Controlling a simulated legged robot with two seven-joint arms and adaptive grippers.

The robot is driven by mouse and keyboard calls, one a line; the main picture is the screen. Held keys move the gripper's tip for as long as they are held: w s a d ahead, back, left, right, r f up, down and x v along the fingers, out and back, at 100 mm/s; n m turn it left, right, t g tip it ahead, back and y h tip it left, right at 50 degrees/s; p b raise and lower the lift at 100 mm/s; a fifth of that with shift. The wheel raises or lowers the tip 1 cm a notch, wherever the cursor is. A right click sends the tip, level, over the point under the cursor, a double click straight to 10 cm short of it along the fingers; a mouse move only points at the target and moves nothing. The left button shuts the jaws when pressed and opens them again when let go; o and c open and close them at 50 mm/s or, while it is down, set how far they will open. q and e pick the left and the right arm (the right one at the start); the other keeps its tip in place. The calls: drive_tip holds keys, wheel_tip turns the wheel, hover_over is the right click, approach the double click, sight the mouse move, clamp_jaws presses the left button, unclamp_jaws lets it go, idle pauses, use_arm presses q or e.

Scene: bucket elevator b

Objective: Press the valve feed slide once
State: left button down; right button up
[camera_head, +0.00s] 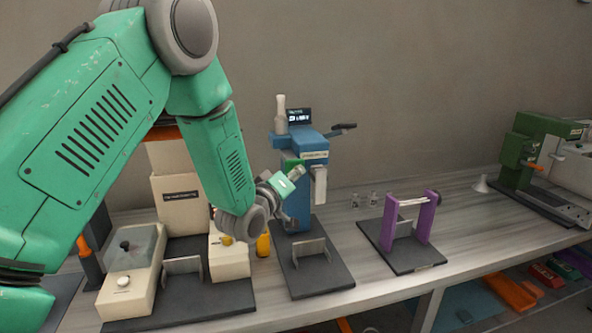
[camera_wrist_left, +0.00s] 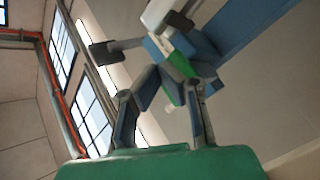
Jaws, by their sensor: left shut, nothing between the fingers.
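A blue machine (camera_head: 306,180) with a bottle on top and a small dark display stands on a dark base plate mid-bench. It carries a green part (camera_head: 290,164) and a white part (camera_head: 320,185) on its front; I cannot tell which part is the valve feed slide. My left gripper (camera_head: 297,173) is shut and empty, close in front of the machine just below the green part. In the left wrist view the fingers (camera_wrist_left: 172,82) point up toward the blue body (camera_wrist_left: 228,35). Contact cannot be told. My right gripper is not in view.
A cream machine (camera_head: 170,200) stands left, partly behind my left arm. A purple frame (camera_head: 386,222) on a dark plate stands right of the blue machine, and a green machine (camera_head: 520,150) at far right. The bench between those two is mostly clear. Coloured items lie below the bench.

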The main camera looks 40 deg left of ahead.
use_arm(q)
drive_tip(key=shift+w+a, duration=0.8)
drive_tip(key=shift+a, duration=0.15)
idle(1.2)
idle(0.4)
drive_tip(key=shift+s+d, duration=1.1)
drive_tip(key=shift+d, duration=0.15)
drive_tip(key=shift+s+d+b, duration=0.45)
drive_tip(key=shift+s+d, duration=1.2)
drive_tip(key=shift+d, duration=0.3)
